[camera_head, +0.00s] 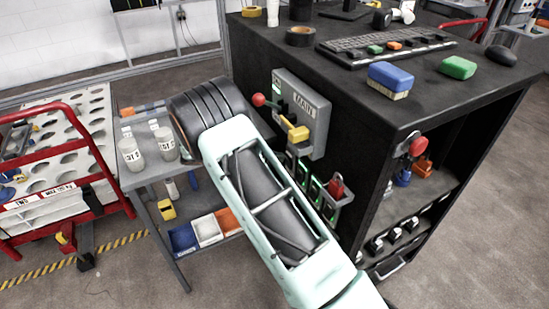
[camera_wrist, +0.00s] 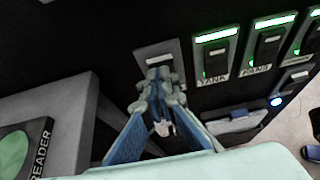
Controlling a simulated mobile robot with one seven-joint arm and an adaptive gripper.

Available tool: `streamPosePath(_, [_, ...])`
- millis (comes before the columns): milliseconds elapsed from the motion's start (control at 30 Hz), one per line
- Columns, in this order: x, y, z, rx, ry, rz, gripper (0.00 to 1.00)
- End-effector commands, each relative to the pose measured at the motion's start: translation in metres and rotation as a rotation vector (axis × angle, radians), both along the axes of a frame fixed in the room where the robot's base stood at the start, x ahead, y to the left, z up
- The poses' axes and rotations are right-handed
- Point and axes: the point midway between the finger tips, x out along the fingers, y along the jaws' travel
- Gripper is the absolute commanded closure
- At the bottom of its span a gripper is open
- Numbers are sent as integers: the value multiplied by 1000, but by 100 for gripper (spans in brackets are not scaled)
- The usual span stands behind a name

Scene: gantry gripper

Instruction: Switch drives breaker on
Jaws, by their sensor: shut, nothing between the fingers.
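In the wrist view my gripper (camera_wrist: 162,72) is shut, its fingertips together and empty. They are at a pale-topped breaker plate (camera_wrist: 157,49) on the black panel face; contact is not clear. The fingers cover most of this plate, and its label and lever position are hidden. To its right are a breaker marked TANK (camera_wrist: 215,52) and one that seems to read FANS (camera_wrist: 264,50), both with green lit strips. In the head view the row of green-edged breakers (camera_head: 315,188) shows beside my arm, which hides my gripper.
A grey MAIN box (camera_head: 318,108) with a red knob and yellow handle sticks out above the breakers. A READER box (camera_wrist: 40,125) is at the left in the wrist view. A small table (camera_head: 150,178) with cups stands left.

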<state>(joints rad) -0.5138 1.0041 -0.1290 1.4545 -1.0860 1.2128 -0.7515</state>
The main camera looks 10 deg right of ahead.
Motion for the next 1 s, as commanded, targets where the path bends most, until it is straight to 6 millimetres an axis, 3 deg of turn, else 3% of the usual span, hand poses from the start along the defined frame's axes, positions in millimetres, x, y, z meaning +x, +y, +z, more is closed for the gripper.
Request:
streamPosePath(500, [5,-18,15,223,72,-4,100])
streamPosePath(767, [5,-17,11,220,72,-1,100])
streamPosePath(1000, [5,-17,21,219,72,-1,100])
